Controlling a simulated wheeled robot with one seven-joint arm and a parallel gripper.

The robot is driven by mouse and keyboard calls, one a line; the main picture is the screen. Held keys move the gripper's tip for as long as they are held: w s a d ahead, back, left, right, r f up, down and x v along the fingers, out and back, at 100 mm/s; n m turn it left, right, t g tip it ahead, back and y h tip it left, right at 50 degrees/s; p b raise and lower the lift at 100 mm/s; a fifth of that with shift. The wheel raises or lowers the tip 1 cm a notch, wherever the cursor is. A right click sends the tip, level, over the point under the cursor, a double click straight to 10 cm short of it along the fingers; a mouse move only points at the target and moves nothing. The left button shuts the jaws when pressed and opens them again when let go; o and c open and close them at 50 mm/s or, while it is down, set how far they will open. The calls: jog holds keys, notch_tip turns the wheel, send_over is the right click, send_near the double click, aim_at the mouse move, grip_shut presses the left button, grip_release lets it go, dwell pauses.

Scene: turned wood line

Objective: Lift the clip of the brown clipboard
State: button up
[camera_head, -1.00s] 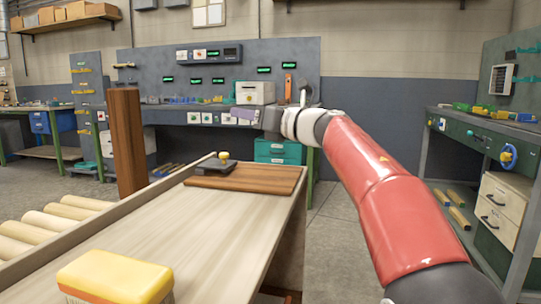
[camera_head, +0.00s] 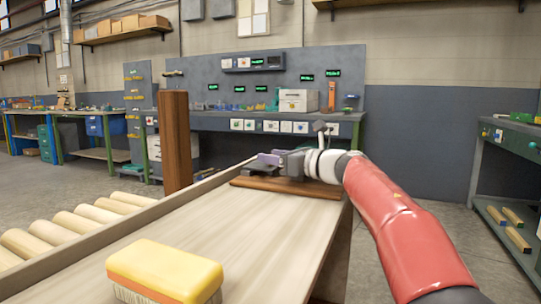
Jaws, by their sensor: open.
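The brown clipboard (camera_head: 285,187) lies flat at the far end of the pale wooden table. Its dark clip (camera_head: 259,171) is at the board's left part, partly hidden by my gripper. My gripper (camera_head: 268,160) is open and reaches in from the right, low over the board, with its fingers at or just above the clip. I cannot tell whether the fingers touch the clip.
A yellow brush (camera_head: 165,272) lies on the near part of the pale table (camera_head: 230,225). A tall brown wooden post (camera_head: 175,140) stands left of the clipboard. Several wooden rollers (camera_head: 80,222) lie along the left. The table's middle is clear.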

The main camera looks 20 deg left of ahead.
jog(key=shift+w+a, duration=0.2)
jog(key=shift+a, duration=0.45)
grip_shut()
